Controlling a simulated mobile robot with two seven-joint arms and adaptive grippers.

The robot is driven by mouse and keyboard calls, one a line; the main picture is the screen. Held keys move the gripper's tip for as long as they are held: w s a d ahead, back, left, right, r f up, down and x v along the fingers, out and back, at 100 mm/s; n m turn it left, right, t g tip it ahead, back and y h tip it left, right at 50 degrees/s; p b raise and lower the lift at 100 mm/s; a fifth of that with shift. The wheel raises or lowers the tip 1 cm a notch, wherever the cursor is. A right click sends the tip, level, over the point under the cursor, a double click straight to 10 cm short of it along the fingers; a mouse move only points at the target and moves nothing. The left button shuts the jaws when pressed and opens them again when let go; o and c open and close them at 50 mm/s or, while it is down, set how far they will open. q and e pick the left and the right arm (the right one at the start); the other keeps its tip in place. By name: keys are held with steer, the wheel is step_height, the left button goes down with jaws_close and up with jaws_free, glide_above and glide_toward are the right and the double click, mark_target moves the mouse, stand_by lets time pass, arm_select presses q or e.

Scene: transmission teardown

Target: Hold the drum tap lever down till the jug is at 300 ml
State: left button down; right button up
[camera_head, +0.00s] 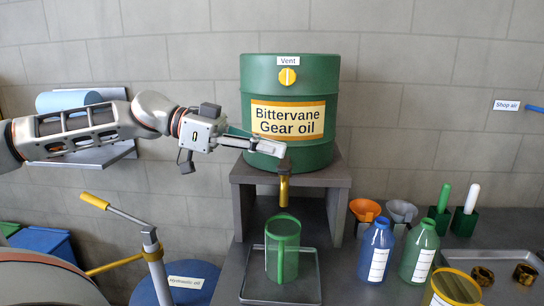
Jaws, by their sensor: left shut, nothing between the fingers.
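The green drum (290,80) labelled "Bittervane Gear oil" stands on a grey stand. Its brass tap (284,188) points down at the lower front. A green jug (283,250) with a handle stands upright below the tap. Its fill level and any scale cannot be read. My left gripper (274,149) is shut and empty, reaching in from the left across the drum's lower front. Its fingertips are at the top of the tap, where they hide the lever; contact cannot be told. No oil stream is clearly visible. My right gripper is not in view.
The jug stands on a shallow tray (251,292). A yellow vent knob (287,77) is on the drum. Right of the stand are a blue bottle (376,250), a green bottle (419,252) and funnels (365,209). A yellow-gripped pump handle (95,201) stands at left.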

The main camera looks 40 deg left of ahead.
arm_select(q)
steer(key=shift+f, duration=0.85)
steer(key=shift+s+d+f+m+t+y+b, duration=0.15)
steer(key=shift+s+f+m+t, duration=0.1)
steer(key=shift+f+m, duration=0.3)
steer(key=shift+s+d+f+m+t+y+b, duration=0.15)
steer(key=shift+f+m+t, duration=0.1)
steer(key=shift+f+m, duration=0.25)
steer(key=shift+w+a, duration=0.1)
steer(key=shift+a, duration=0.05)
stand_by(6.0)
